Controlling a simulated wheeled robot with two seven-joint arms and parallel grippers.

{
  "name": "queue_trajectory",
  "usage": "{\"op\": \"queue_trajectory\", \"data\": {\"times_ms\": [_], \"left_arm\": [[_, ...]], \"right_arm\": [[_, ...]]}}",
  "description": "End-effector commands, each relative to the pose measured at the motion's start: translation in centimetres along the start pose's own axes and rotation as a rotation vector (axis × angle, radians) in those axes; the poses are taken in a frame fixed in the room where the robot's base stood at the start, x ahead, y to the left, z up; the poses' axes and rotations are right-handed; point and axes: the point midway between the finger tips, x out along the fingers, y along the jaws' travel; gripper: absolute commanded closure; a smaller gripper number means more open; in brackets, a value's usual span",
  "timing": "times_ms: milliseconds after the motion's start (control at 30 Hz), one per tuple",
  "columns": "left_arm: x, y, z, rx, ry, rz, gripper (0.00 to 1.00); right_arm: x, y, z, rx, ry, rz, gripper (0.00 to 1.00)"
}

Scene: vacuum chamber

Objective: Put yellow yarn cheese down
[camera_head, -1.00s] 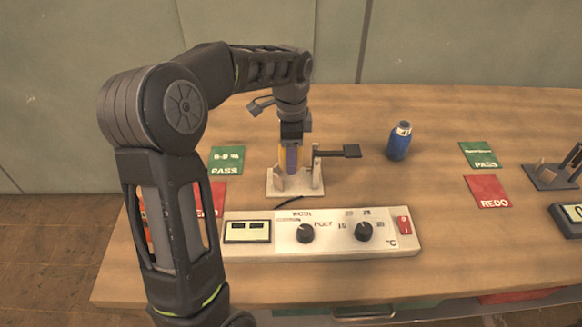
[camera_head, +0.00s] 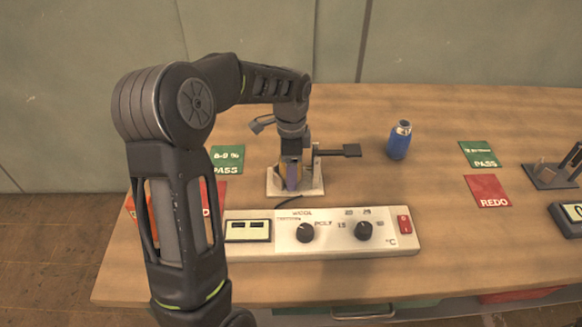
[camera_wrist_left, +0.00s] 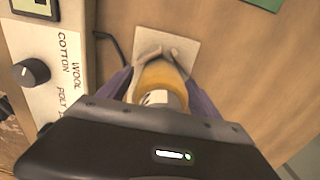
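The yellow yarn cheese (camera_wrist_left: 165,75) shows in the left wrist view as a yellow rounded body with a pale core, between the purple fingers of my left gripper (camera_wrist_left: 160,88). The fingers lie along both its sides and appear shut on it. In the head view the left gripper (camera_head: 292,178) points down over a small pale stand (camera_head: 312,188), and mostly hides the cheese. In the wrist view, the stand's two pale prongs are just beyond the cheese. I cannot tell whether the cheese touches the stand's plate. My right gripper is not in view.
A control box with knobs (camera_head: 330,243) lies in front of the stand. A black lever (camera_head: 340,151) sticks out right of it. A blue bottle (camera_head: 399,141) stands farther right. Green PASS cards (camera_head: 480,154) and red REDO cards (camera_head: 488,191) lie flat. The table between is clear.

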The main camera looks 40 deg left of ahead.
Motion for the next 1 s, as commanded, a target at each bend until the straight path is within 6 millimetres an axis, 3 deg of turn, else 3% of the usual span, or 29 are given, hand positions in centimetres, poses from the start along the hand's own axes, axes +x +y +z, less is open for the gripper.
{"op": "queue_trajectory", "data": {"times_ms": [267,467,1000], "left_arm": [[-0.1,0.0,0.0,0.0,0.0,0.0,0.24],[-1.4,-0.1,0.0,0.0,0.001,-0.003,0.24],[-11.3,-0.1,-0.1,0.0,0.001,-0.003,0.24]], "right_arm": [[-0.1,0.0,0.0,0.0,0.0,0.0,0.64],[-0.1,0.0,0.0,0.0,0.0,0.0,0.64],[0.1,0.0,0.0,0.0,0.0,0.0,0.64]]}}
